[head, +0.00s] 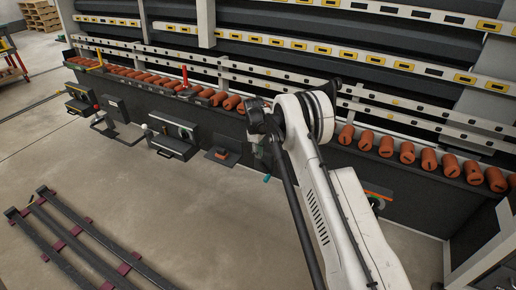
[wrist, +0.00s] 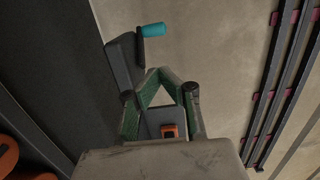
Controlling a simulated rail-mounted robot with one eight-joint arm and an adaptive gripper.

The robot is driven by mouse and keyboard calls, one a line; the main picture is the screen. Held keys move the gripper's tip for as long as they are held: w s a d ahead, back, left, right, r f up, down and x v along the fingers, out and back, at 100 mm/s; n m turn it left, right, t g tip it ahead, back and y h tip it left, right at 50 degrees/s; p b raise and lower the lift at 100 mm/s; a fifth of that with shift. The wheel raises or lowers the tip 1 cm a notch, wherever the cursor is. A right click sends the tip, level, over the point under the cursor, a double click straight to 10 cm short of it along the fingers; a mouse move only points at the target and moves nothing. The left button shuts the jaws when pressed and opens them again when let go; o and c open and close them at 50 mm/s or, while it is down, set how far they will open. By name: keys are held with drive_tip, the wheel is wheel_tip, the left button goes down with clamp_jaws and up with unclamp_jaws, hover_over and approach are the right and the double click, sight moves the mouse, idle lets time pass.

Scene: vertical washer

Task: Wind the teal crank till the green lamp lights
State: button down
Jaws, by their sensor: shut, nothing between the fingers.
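The teal crank handle (wrist: 152,30) shows at the top of the wrist view, fixed to a dark crank arm (wrist: 122,60) beside a dark panel. In the head view a small teal piece (head: 266,178) shows just left of my white arm. My gripper (wrist: 160,72) is shut and empty, with its green-padded fingers meeting at the tips. The fingertips appear below the teal handle in the wrist view and apart from it; depth is hard to tell. In the head view my arm mostly hides my gripper. I cannot make out a lit green lamp.
A long dark bench front (head: 425,195) carries rows of orange cylinders (head: 408,153). Several dark boxes (head: 175,143) stick out from it at left. Dark rails with maroon ties (head: 75,230) lie on the floor at lower left. The concrete floor (head: 185,215) between is clear.

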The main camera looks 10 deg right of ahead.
drive_tip(key=shift+s+d+f+b, duration=0.3)
drive_tip(key=shift+s+d+f, duration=0.25)
drive_tip(key=shift+f, duration=0.2)
drive_tip(key=shift+s+d+f+b, duration=0.25)
drive_tip(key=shift+s+d+f, duration=0.2)
drive_tip(key=shift+d+f, duration=0.25)
drive_tip(key=shift+f, duration=0.1)
